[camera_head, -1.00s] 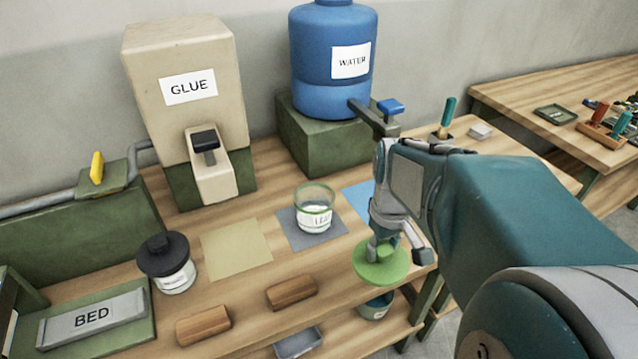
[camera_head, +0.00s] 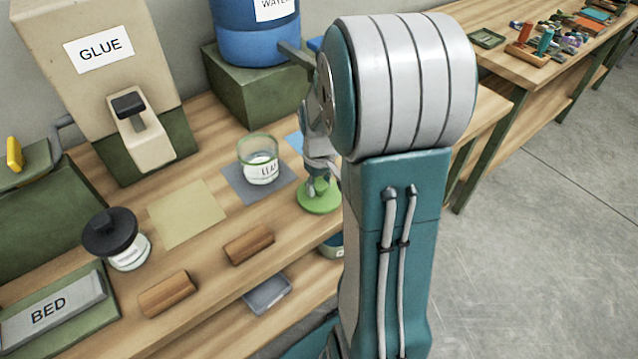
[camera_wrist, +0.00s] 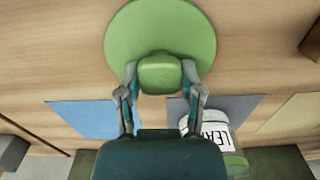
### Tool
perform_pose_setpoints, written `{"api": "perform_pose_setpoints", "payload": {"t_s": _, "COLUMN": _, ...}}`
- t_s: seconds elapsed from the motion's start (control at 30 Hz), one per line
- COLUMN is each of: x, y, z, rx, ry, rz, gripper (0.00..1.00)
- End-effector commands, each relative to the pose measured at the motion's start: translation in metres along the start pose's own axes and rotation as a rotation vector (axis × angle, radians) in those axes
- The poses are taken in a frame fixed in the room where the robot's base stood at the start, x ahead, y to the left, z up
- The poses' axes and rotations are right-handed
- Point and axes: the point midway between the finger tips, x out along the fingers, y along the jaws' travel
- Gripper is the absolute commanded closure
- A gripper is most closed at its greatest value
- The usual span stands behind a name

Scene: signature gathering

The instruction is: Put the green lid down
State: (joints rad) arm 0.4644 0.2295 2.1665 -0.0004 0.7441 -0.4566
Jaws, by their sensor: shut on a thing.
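The green lid (camera_head: 320,200) is a round disc with a knob on top, at the front edge of the workbench in the head view. My gripper (camera_head: 318,178) is shut on its knob. In the wrist view the lid (camera_wrist: 160,30) lies flat just beyond my fingers, with the knob between the two fingertips (camera_wrist: 160,75). It is at or just above the wood; I cannot tell whether it touches. The open glass jar with a "LEA..." label (camera_head: 260,165) stands on a grey mat (camera_head: 236,180), left of the lid. My arm hides the bench to the right.
A black-lidded jar (camera_head: 115,235), two wooden blocks (camera_head: 168,292) and a yellow mat (camera_head: 187,212) lie to the left. A blue mat (camera_wrist: 85,117) is near the lid. The glue dispenser (camera_head: 95,85) and water tank (camera_head: 255,30) stand behind.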

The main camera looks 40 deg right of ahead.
Motion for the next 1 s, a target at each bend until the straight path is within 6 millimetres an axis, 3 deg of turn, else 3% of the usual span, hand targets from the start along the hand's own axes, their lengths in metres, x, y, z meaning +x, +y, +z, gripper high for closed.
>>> {"api": "perform_pose_setpoints", "payload": {"t_s": 0.33, "x": 0.004, "y": 0.0, "z": 0.0, "rx": 0.0, "ry": 0.0, "rz": 0.0, "gripper": 0.84}}
{"api": "perform_pose_setpoints", "payload": {"t_s": 0.37, "x": 0.004, "y": 0.0, "z": 0.0, "rx": 0.0, "ry": 0.0, "rz": 0.0, "gripper": 0.42}}
{"api": "perform_pose_setpoints", "payload": {"t_s": 0.4, "x": 0.003, "y": 0.0, "z": 0.0, "rx": 0.0, "ry": 0.0, "rz": 0.0, "gripper": 0.24}}
{"api": "perform_pose_setpoints", "payload": {"t_s": 0.43, "x": 0.003, "y": 0.0, "z": 0.0, "rx": 0.0, "ry": 0.0, "rz": 0.0, "gripper": 0.17}}
{"api": "perform_pose_setpoints", "payload": {"t_s": 0.83, "x": 0.002, "y": 0.0, "z": 0.0, "rx": 0.0, "ry": 0.001, "rz": 0.001, "gripper": 0.17}}
{"api": "perform_pose_setpoints", "payload": {"t_s": 1.0, "x": -0.017, "y": 0.0, "z": -0.001, "rx": 0.0, "ry": 0.005, "rz": 0.003, "gripper": 0.17}}
